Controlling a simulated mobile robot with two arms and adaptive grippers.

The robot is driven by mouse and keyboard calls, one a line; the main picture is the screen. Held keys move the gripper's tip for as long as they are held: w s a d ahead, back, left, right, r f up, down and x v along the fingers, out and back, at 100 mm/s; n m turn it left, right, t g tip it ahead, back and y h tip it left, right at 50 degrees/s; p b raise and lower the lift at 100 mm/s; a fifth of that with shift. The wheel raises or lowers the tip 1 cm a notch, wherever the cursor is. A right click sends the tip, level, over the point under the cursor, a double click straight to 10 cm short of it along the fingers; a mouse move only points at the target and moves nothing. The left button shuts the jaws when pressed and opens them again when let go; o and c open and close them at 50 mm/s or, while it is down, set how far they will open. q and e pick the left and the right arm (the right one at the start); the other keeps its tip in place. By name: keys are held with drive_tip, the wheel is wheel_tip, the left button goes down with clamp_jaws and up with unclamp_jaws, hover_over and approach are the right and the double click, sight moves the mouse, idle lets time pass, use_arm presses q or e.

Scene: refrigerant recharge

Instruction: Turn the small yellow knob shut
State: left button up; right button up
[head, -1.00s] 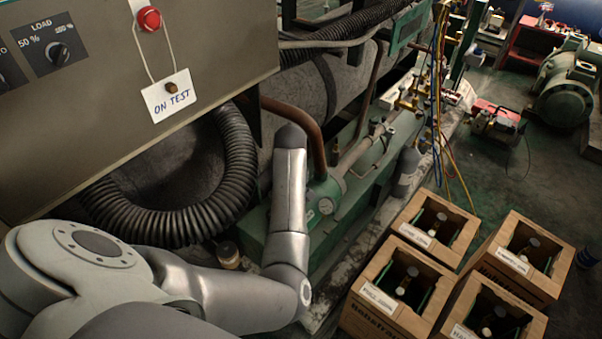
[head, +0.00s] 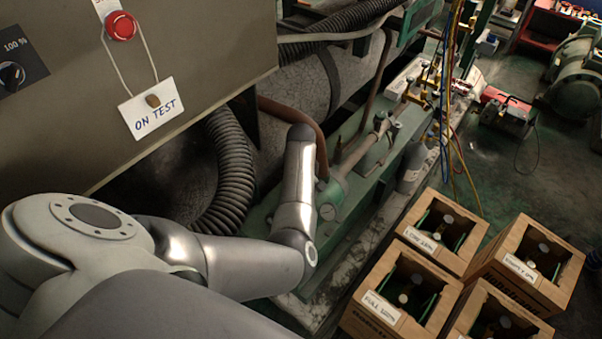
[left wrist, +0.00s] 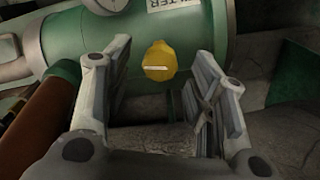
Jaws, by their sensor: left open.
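The small yellow knob (left wrist: 160,63) shows in the left wrist view, in front of a green cylinder (left wrist: 120,42) with a white label. It has a pale bar mark lying nearly level across it. My left gripper (left wrist: 150,75) is open, with one finger on each side of the knob in the picture. Gaps show between the knob and both fingers, and I cannot tell how far in front of them it is. In the head view my left arm (head: 298,180) reaches to the green machine; its gripper and the knob are hidden there. My right gripper is not in view.
A brown pipe (left wrist: 42,125) runs close by the left finger. In the head view a grey panel with an "ON TEST" tag (head: 152,108) hangs at upper left. Cardboard boxes (head: 380,300) stand on the floor at lower right. Hoses (head: 445,110) hang behind.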

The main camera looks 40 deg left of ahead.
use_arm(q)
drive_tip(key=shift+f, duration=0.75)
drive_tip(key=c, duration=1)
drive_tip(key=shift+r+m+p, duration=0.2)
drive_tip(key=shift+m+p, duration=0.3)
drive_tip(key=shift+p, duration=0.25)
drive_tip(key=shift+s+r+m+p, duration=0.1)
drive_tip(key=shift+m+p, duration=1.1)
drive_tip(key=m+p, duration=0.2)
drive_tip(key=m, duration=0.1)
drive_tip(key=shift+m+p, duration=0.3)
drive_tip(key=shift+p, duration=0.05)
drive_tip(key=m+p, duration=0.1)
drive_tip(key=m, duration=0.2)
drive_tip(key=shift+a+p, duration=0.1)
drive_tip(key=shift+p, duration=0.3)
drive_tip(key=m, duration=0.1)
drive_tip(key=m+p, duration=0.1)
drive_tip(key=m, duration=0.3)
drive_tip(key=shift+f, duration=0.25)
